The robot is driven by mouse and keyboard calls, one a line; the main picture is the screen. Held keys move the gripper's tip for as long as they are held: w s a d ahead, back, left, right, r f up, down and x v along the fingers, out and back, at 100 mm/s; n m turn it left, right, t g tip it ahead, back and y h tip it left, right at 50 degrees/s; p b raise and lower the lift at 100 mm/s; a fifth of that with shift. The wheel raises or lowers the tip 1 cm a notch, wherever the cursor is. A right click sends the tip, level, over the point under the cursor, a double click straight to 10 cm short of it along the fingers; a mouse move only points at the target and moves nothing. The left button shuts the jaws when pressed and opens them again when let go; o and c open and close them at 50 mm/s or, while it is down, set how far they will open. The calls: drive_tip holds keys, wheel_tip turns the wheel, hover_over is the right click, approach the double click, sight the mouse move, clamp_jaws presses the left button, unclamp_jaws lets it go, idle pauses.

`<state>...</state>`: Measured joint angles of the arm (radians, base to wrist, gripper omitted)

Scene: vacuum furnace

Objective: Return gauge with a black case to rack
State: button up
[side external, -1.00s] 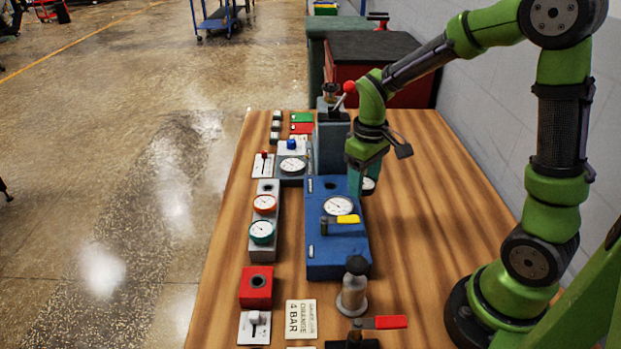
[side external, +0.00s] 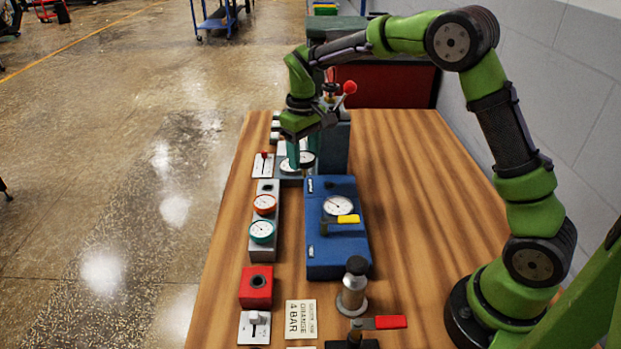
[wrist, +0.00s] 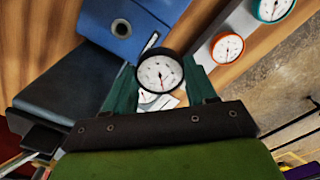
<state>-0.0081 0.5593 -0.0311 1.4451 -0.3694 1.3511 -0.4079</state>
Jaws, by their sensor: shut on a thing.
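My gripper (side external: 299,158) is shut on the gauge with a black case (side external: 308,159) and holds it in the air near the far end of the bench. In the wrist view the gauge (wrist: 160,74) sits between the teal fingers (wrist: 162,92), its white dial facing the camera. The grey rack (side external: 254,246) stands nearer the camera and holds an orange-rimmed gauge (side external: 264,204) and a teal-rimmed gauge (side external: 262,231). The rack also shows at upper right in the wrist view (wrist: 207,55). The rack's far end has a dark spot, perhaps a free socket.
A blue block (side external: 326,262) with a gauge, a yellow-handled valve and a hole stands right of the rack. A tall grey block (side external: 336,145) with a red-knobbed lever is close to my gripper. A red block (side external: 256,287) lies nearer. The bench's right side is clear.

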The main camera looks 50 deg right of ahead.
drive_tip(key=w+a+f, duration=0.4)
drive_tip(key=w, duration=0.4)
drive_tip(key=shift+a, duration=0.35)
drive_tip(key=shift+w+f, duration=0.1)
drive_tip(key=shift+f, duration=0.5)
idle(0.7)
drive_tip(key=shift+f, duration=0.35)
drive_tip(key=shift+f, duration=0.5)
drive_tip(key=shift+f, duration=0.35)
drive_tip(key=shift+f, duration=0.2)
idle(0.7)
